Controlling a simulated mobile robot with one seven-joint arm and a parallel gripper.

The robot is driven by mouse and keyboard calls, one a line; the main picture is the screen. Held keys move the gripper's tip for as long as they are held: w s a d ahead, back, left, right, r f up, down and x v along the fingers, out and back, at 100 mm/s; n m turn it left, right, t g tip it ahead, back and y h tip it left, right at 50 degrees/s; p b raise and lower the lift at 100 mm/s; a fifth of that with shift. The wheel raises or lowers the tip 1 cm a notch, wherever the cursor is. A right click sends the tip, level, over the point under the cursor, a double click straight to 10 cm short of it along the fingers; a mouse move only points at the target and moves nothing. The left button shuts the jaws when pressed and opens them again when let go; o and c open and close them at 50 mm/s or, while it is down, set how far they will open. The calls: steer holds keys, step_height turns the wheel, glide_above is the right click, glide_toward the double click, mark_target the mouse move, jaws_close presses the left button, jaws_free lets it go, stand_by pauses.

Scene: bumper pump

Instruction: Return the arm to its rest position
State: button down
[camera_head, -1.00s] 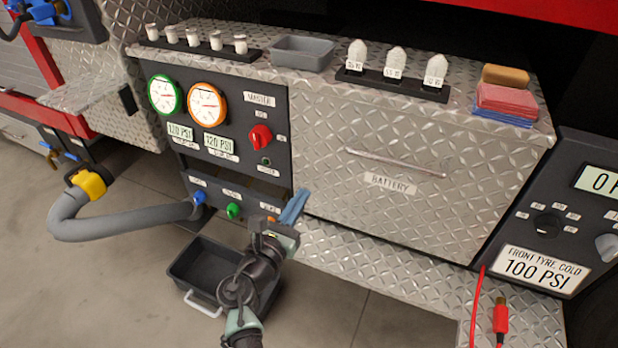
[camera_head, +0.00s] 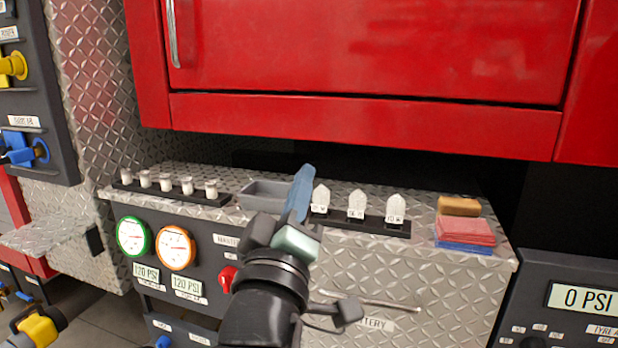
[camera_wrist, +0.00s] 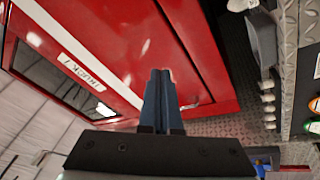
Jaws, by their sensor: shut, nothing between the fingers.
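My gripper (camera_head: 299,192) is raised in the middle of the head view, in front of the diamond-plate bumper top. Its blue fingers are together with nothing between them, pointing up. In the wrist view my gripper (camera_wrist: 161,75) shows its two blue fingers side by side and shut, with a red truck panel behind them. My arm rises from the bottom of the head view and hides part of the red master switch panel and the drawer front.
A grey tray (camera_head: 262,196), a rack of white tags (camera_head: 357,205) and a row of small white pegs (camera_head: 167,184) stand on the bumper top. Folded cloths (camera_head: 465,231) and a tan sponge (camera_head: 459,206) lie at right. A red cabinet (camera_head: 370,50) overhangs behind.

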steer(key=s+d+r+m+t+y, duration=0.1)
steer(key=s+r+m+t+y, duration=0.45)
steer(key=s+r, duration=1.15)
step_height(320, 180, up, 30)
steer(key=m+h+p, duration=0.1)
steer(key=m+p, duration=0.2)
steer(key=p, duration=2.7)
steer(key=shift+r, duration=0.15)
steer(key=shift+a+t, duration=0.1)
steer(key=shift+t, duration=0.15)
